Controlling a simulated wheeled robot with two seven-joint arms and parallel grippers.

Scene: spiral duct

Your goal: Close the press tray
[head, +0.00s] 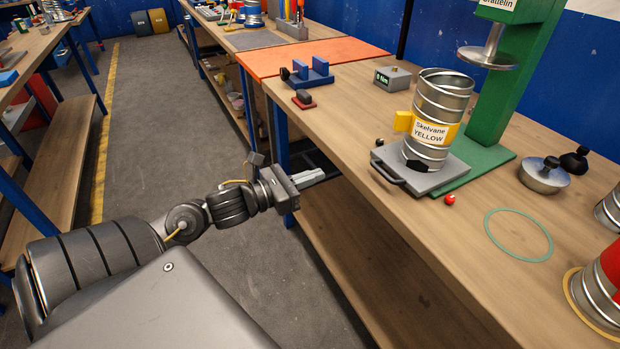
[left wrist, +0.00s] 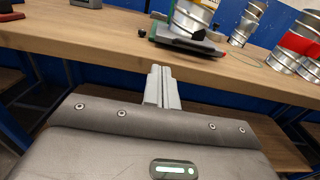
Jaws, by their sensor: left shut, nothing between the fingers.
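The press tray (head: 433,180) is a grey plate with a dark handle (head: 388,172) at its front left, near the bench's front edge. A ribbed metal duct (head: 443,98) with a yellow "Skelvane YELLOW" label stands on it. The green press (head: 501,90) rises behind, its round plate (head: 488,51) up to the right of the duct's top. My left gripper (head: 322,177) is shut and empty, in front of the bench and left of the tray, apart from it. In the left wrist view, the fingers (left wrist: 161,85) point toward the bench edge, with the tray (left wrist: 187,44) beyond. My right gripper is not in view.
A red ball (head: 450,199) lies just right of the tray on the wooden bench (head: 400,222). A green ring (head: 518,234), a metal lidded pot (head: 544,175) and more ducts (head: 598,290) are at right. Blue blocks (head: 312,74) and a grey meter (head: 393,78) stand farther back.

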